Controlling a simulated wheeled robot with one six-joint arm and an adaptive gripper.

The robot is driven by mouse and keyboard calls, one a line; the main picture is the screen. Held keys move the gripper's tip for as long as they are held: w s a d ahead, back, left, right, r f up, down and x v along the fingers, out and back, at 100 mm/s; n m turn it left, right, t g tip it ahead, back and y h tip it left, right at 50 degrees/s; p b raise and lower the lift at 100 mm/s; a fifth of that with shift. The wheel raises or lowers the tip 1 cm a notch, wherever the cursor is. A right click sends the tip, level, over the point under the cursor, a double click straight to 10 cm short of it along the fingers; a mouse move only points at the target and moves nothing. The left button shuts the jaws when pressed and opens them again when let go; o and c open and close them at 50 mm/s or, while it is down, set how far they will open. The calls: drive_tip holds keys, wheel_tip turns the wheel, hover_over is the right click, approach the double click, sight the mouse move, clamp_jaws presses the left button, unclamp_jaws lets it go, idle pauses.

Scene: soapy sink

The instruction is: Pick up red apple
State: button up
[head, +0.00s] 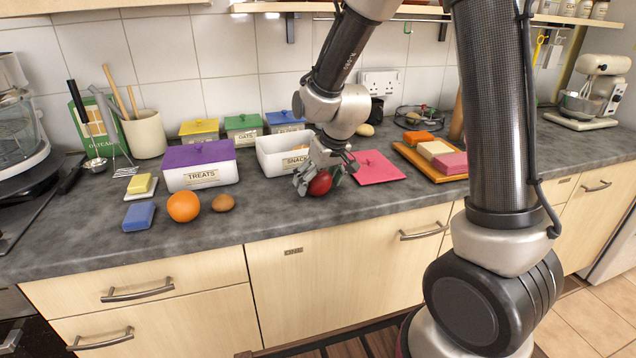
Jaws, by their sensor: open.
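The red apple (320,183) sits on the grey counter near its front edge, in front of the open white box labelled SNACK. My gripper (327,176) is right at the apple, with its fingers around or just beside it. The fingers are open and partly cover the apple. I cannot tell whether they touch it. A small dark green thing shows just right of the apple, mostly hidden by the gripper.
The white SNACK box (269,159) stands close behind my gripper. A pink lid (374,168) lies to the right. A purple-lidded TREATS box (200,168), an orange (183,207) and a brown egg-shaped thing (223,203) are to the left. The counter between egg and apple is clear.

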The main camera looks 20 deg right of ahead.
drive_tip(key=c, duration=1.2)
